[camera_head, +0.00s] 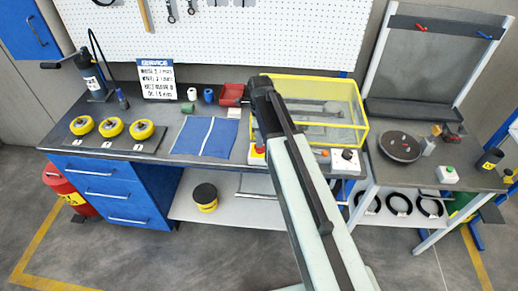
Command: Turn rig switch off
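The rig is likely the yellow-framed clear enclosure (362,128) on the bench, with a grey bar mechanism inside. At its front right corner is a white box with a black knob (347,155), which looks like a rotary switch; its setting is too small to read. A red button on a yellow base (257,152) sits at the front left, partly beside my arm. My gripper (262,88) is at the far end of my raised arm, overlapping the enclosure's left side in the picture. Its fingers are hidden or too dark to make out.
The blue mat (205,137) and several yellow rolls (112,127) lie on the bench to the left. Floor is clear at front left.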

